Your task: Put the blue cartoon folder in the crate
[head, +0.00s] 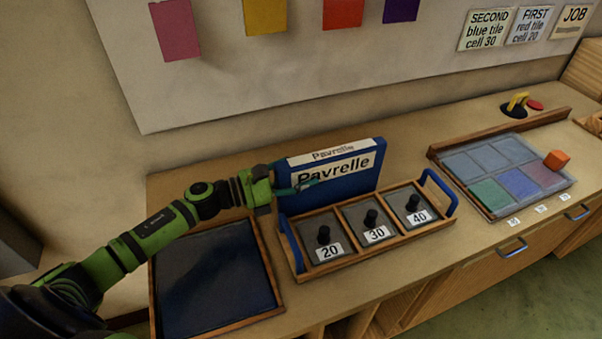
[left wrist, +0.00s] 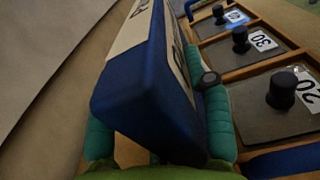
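The blue folder (head: 345,181), a thick blue box shape with a white label reading "Pavrelle", stands upright on the bench behind the wooden rack. My left gripper (head: 289,186) is at its left end, with one teal finger in front of its label face. In the left wrist view the folder's blue end (left wrist: 150,105) lies between the two teal fingers of the left gripper (left wrist: 160,132). The right finger looks close against it; firm contact on both sides cannot be told. A shallow wood-rimmed tray (head: 266,258) with a dark blue floor, possibly the crate, lies front left. My right gripper is not in view.
The wooden rack (head: 377,258) has blue handles and knobbed cells marked 20, 30 and 40. A tile tray (head: 455,189) with an orange block (head: 556,160) stands to the right. The wall board (head: 330,72) rises behind. Bench between rack and tile tray is clear.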

